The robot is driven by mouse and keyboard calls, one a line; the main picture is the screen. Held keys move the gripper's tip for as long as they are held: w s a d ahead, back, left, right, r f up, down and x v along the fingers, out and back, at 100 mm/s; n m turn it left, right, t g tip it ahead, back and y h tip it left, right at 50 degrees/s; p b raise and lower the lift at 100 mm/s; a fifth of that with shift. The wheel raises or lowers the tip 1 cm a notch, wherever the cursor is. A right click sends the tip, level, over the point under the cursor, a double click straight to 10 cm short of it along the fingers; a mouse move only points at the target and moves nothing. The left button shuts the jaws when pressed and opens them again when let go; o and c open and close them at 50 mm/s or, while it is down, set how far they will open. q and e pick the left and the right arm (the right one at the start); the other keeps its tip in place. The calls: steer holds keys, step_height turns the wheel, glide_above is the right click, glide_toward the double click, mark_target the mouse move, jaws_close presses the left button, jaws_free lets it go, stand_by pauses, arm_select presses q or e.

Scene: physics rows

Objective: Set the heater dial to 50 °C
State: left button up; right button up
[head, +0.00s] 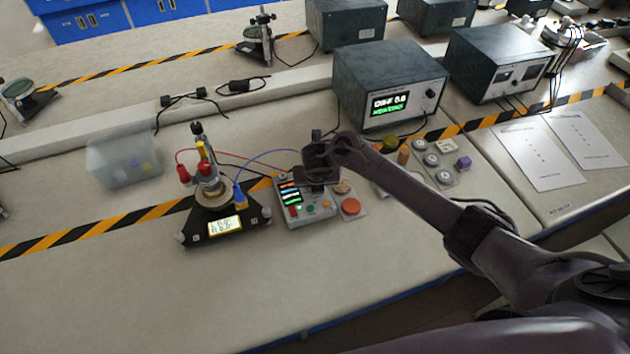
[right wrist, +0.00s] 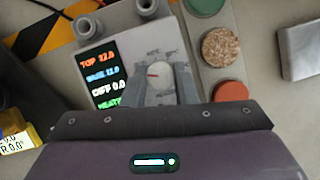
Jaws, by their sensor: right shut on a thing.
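The heater dial (right wrist: 158,76) is a pale round knob with a red pointer line, on a grey control box (head: 305,218). In the right wrist view the line points left. Small temperature labels around the knob are too blurred to read surely. My right gripper (right wrist: 160,88) is shut on the dial, one finger on each side. In the head view my right gripper (head: 316,186) is over the box's upper right and hides the dial. My left gripper is not in view.
A black stand (head: 205,235) with red and blue leads is left of the box. Sample discs (head: 351,206) lie close on its right. A dark instrument (head: 390,75) with a lit screen stands behind. A clear bin (head: 122,160) is at left. The front bench is clear.

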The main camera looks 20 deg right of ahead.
steer(key=m+h, duration=0.1)
steer(key=m, duration=0.1)
steer(key=m+p, duration=0.1)
steer(key=m, duration=0.1)
steer(key=shift+a+r+m+g+h+p, duration=0.1)
steer(key=shift+a+m+g+h+p, duration=0.05)
steer(key=shift+m+g+h+p, duration=0.2)
steer(key=m, duration=0.2)
steer(key=shift+w+m+g+h+p, duration=0.1)
steer(key=shift+m+g+h+p, duration=0.2)
steer(key=shift+m+g+h, duration=0.05)
steer(key=m, duration=0.2)
steer(key=shift+a+m+g+h, duration=0.15)
steer(key=shift+m+g+h, duration=0.15)
steer(key=shift+g, duration=0.1)
steer(key=shift+w+m+g, duration=0.1)
steer(key=shift+m+g, duration=0.4)
steer(key=shift+m, duration=0.9)
steer(key=o, duration=1)
steer(key=shift+h, duration=0.3)
